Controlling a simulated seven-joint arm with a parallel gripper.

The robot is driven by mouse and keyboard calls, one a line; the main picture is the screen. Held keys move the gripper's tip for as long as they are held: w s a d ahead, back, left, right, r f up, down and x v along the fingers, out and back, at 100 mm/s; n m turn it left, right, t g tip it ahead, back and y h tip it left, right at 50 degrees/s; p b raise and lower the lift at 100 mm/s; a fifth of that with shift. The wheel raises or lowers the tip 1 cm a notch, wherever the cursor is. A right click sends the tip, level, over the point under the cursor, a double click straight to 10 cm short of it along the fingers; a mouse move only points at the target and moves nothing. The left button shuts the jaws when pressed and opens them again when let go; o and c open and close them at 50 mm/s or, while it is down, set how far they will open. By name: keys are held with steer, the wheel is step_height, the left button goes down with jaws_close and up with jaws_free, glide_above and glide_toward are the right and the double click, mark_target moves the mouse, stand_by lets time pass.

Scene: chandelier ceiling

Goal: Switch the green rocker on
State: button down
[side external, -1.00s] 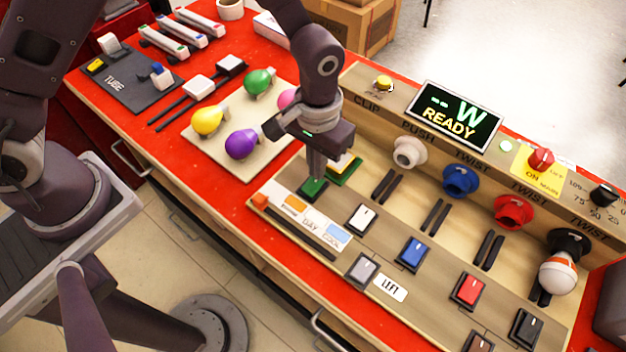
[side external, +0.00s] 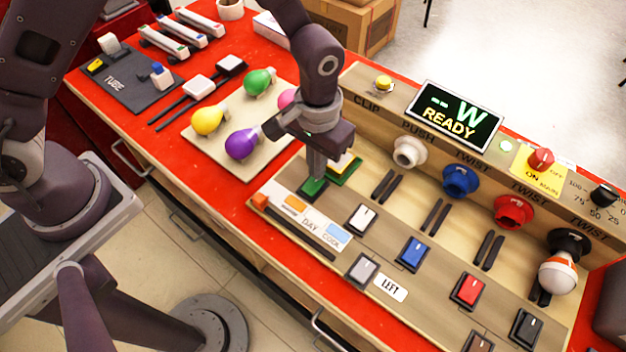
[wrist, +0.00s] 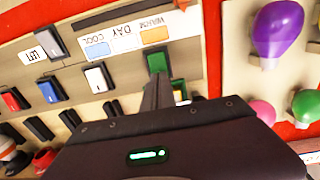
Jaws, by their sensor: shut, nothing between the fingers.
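The green rocker (side external: 312,189) sits at the left end of the row of rockers on the panel. It also shows in the wrist view (wrist: 157,62), partly covered by the fingers. My gripper (side external: 317,174) is shut and empty, pointing down with its fingertips at the green rocker. In the wrist view the fingertips (wrist: 157,80) overlap the near part of the rocker. I cannot tell whether they press it or only hover at it. The display (side external: 455,115) reads "W READY".
White (side external: 362,218), blue (side external: 412,253) and red (side external: 468,290) rockers stand to the right. A back rail carries sockets, including a white one (side external: 408,152). Coloured bulbs, such as a purple one (side external: 242,143), lie on a board (side external: 205,150) to the left.

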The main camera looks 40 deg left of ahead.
steer(key=shift+f, duration=0.95)
stand_by(0.6)
steer(key=shift+r, duration=3.55)
steer(key=s+a+r+t, duration=0.25)
steer(key=a+r, duration=0.25)
steer(key=r, duration=0.4)
steer(key=s+a+r+t, duration=0.1)
steer(key=s+a+r, duration=0.35)
steer(key=r, duration=0.45)
steer(key=s+a+r+t, duration=0.2)
steer(key=s+a, duration=0.5)
steer(key=s, duration=0.4)
steer(key=shift+s+r, duration=0.15)
steer(key=shift+r, duration=0.4)
